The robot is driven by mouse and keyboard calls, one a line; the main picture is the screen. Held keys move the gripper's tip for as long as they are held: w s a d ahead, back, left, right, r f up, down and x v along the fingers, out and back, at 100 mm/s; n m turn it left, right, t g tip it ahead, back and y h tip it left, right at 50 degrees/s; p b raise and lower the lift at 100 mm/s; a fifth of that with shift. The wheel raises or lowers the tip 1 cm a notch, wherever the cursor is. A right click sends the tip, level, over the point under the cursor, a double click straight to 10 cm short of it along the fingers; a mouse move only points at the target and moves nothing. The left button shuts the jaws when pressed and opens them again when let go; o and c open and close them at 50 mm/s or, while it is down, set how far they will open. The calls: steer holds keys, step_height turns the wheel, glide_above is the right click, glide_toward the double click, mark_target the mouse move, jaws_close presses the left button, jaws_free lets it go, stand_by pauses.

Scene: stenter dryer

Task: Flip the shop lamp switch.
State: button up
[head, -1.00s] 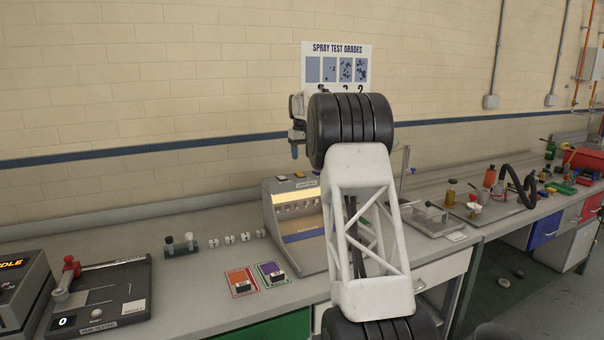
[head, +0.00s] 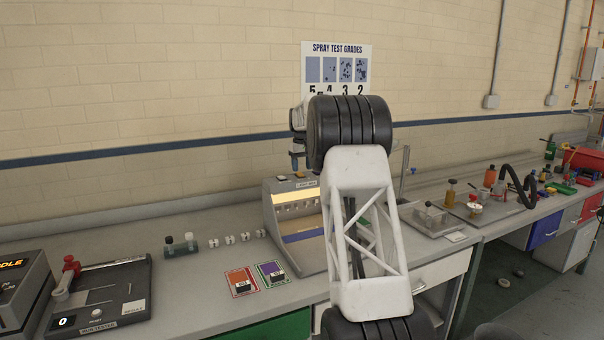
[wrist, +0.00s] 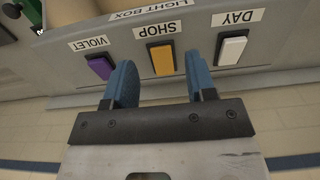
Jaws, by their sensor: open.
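The shop lamp switch (wrist: 162,61) is an orange rocker beside the label SHOP on the light box (wrist: 185,28), which appears upside down in the wrist view. A purple switch (wrist: 101,67) marked VIOLET is to its left and a white switch (wrist: 231,50) marked DAY to its right. My gripper (wrist: 160,68) is open and empty, its blue fingers either side of the orange switch in the picture. Contact cannot be told. In the head view my gripper (head: 296,163) is just above the top of the light box (head: 283,218), partly hidden by my arm.
The light box stands on a grey bench (head: 190,295) against a brick wall. Orange and purple cards (head: 241,276) lie left of it, with small bottles (head: 181,244) behind. A rub tester (head: 105,295) is at far left. A spray test poster (head: 337,60) is behind my arm.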

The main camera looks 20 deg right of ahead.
mark_target(300, 175)
steer(key=shift+f, duration=1.4)
steer(key=c, duration=0.9)
steer(key=shift+w, duration=0.1)
steer(key=shift+w+r+g, duration=0.15)
steer(key=shift+g, duration=0.7)
steer(key=shift+w+r+g, duration=0.1)
steer(key=shift+g, duration=0.75)
steer(key=o, duration=0.9)
